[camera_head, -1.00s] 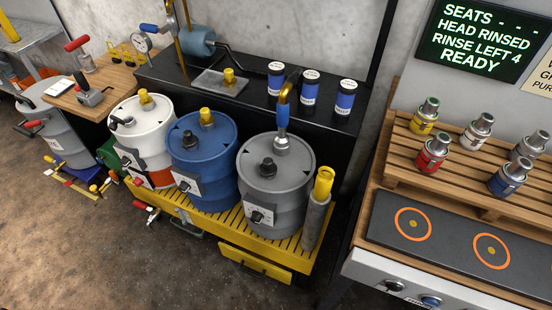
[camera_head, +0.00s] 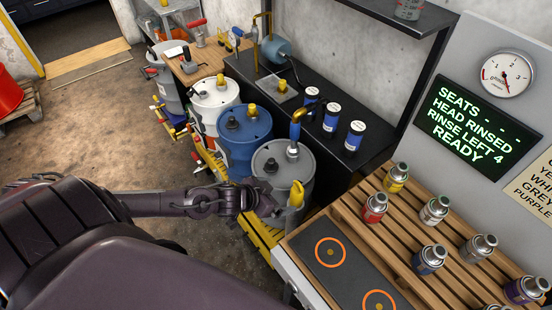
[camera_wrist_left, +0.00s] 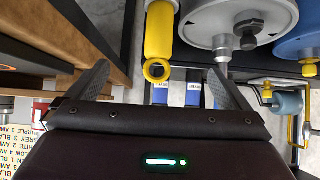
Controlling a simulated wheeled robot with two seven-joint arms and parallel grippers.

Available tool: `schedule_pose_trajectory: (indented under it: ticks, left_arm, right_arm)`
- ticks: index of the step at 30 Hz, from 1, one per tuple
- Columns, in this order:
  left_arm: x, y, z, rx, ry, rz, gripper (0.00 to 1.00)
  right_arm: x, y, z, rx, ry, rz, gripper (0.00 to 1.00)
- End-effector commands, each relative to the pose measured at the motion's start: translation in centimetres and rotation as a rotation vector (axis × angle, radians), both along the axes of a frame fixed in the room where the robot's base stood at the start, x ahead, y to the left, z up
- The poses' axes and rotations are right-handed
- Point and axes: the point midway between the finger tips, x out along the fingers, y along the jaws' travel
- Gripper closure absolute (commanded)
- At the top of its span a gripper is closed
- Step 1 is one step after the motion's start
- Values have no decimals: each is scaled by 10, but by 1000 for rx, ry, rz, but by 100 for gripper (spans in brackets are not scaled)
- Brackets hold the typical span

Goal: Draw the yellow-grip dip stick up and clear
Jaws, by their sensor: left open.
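The yellow-grip dip stick (camera_head: 297,194) stands at the near right side of the grey drum (camera_head: 296,160). Its lower part is hidden by my gripper and arm in the head view. In the left wrist view its yellow grip (camera_wrist_left: 159,32) ends in a ring and lies centrally ahead, between the lines of my two fingers. My left gripper (camera_head: 277,211) is beside the grip, on its left in the head view. Its fingers are spread and hold nothing in the left wrist view (camera_wrist_left: 158,72). I cannot tell whether the fingertips reach around the grip. My right gripper is not in view.
A blue drum (camera_head: 244,138) and a white drum (camera_head: 215,98) stand behind the grey one on a yellow grated base (camera_head: 262,236). A wooden slatted rack (camera_head: 400,215) with several small canisters lies close on the right. Blue-labelled cans (camera_head: 331,118) stand on the black bench.

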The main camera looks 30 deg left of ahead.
Motion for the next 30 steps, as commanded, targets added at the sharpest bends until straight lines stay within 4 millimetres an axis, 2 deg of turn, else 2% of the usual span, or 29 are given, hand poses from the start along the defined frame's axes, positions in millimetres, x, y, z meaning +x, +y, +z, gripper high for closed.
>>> schedule_pose_trajectory:
  ticks: [6, 16, 24, 30]
  left_arm:
    - [11, -7, -12, -8, -4, -4, 0]
    - [44, -18, -43, -5, -6, -4, 0]
    - [69, -26, -61, -5, -2, -2, 0]
    - [78, -29, -67, -5, -2, -3, 0]
  right_arm:
    - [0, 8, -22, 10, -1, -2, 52]
    - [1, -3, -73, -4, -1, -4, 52]
    - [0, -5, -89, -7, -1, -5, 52]
    - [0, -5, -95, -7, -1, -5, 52]
